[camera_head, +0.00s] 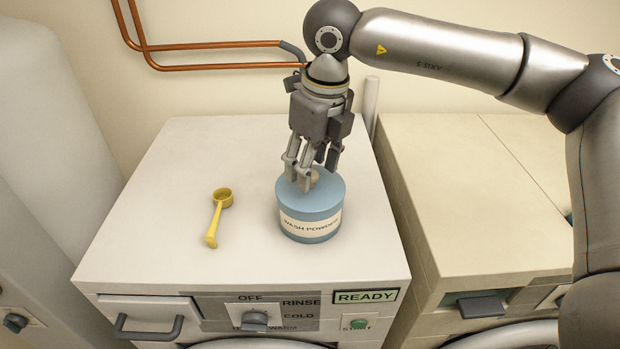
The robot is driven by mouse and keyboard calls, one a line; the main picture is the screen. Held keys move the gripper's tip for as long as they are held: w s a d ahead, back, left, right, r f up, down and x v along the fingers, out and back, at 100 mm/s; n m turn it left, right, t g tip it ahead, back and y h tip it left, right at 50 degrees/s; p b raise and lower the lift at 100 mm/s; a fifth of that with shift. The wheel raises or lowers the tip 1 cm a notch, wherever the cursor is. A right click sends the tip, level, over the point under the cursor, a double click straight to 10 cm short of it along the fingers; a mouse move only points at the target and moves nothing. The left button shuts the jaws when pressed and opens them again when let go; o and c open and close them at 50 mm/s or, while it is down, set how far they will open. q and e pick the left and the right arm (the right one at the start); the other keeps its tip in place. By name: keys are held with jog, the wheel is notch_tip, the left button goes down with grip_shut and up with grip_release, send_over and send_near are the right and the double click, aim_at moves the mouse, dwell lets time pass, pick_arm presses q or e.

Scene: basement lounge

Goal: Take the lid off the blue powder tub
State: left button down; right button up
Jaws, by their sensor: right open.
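The blue powder tub (309,226) stands upright on top of the washing machine, with a "WASH POWDER" label on its front. My right gripper (309,180) points down over the lid. Its fingers are open and lie around or just in front of the knob; I cannot tell whether they touch it. The fingers partly hide the knob and the far part of the lid. My left gripper is not in view.
A yellow scoop (217,216) lies left of the tub on the white washing machine (150,235). A cream machine (460,190) stands to the right across a narrow gap. Copper pipes (205,67) run along the back wall. The machine top's left part is mostly clear.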

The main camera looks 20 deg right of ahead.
jog(key=shift+w+f, duration=0.15)
jog(key=shift+f, duration=0.95)
jog(key=c, duration=1.1)
jog(key=shift+o, duration=0.2)
jog(key=shift+r, duration=0.1)
